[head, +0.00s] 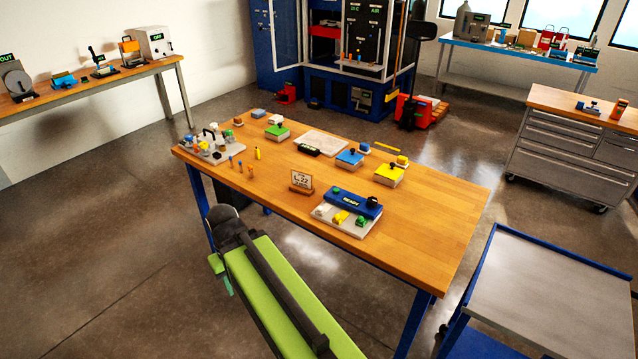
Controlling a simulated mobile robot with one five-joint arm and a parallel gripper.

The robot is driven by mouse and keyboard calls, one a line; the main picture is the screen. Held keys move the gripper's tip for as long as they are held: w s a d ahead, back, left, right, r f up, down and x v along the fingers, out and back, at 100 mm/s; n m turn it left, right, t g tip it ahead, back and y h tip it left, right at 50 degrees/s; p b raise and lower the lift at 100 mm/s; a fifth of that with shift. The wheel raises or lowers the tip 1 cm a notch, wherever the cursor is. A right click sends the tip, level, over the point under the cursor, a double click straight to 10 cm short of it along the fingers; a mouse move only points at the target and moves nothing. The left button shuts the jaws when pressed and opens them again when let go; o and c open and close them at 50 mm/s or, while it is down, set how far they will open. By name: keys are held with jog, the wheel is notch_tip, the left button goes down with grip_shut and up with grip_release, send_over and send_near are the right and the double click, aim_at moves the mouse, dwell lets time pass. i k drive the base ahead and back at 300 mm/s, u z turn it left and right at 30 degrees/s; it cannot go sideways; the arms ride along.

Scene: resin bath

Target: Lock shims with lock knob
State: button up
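A fixture stands near the front right of the wooden table. It has a blue block (345,197) with a lit READY label and a dark round knob (372,201) at its right end. Its pale base plate (328,220) carries small pieces in front of the block: a whitish one (322,210), a yellow one (340,217) and a green one (361,221). They look like the shims, but their exact seating is too small to tell. My green and black arm shows at the bottom, left of the fixture and off the table's front edge. No gripper fingers show.
The wooden table (430,225) is clear at its right end. A small sign (302,181) stands left of the fixture. Green (277,132), blue (349,158) and yellow (389,174) topped blocks sit behind. A grey cart (550,285) stands right of the table.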

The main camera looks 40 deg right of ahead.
aim_at(372, 201)
jog(key=z, duration=1.2)
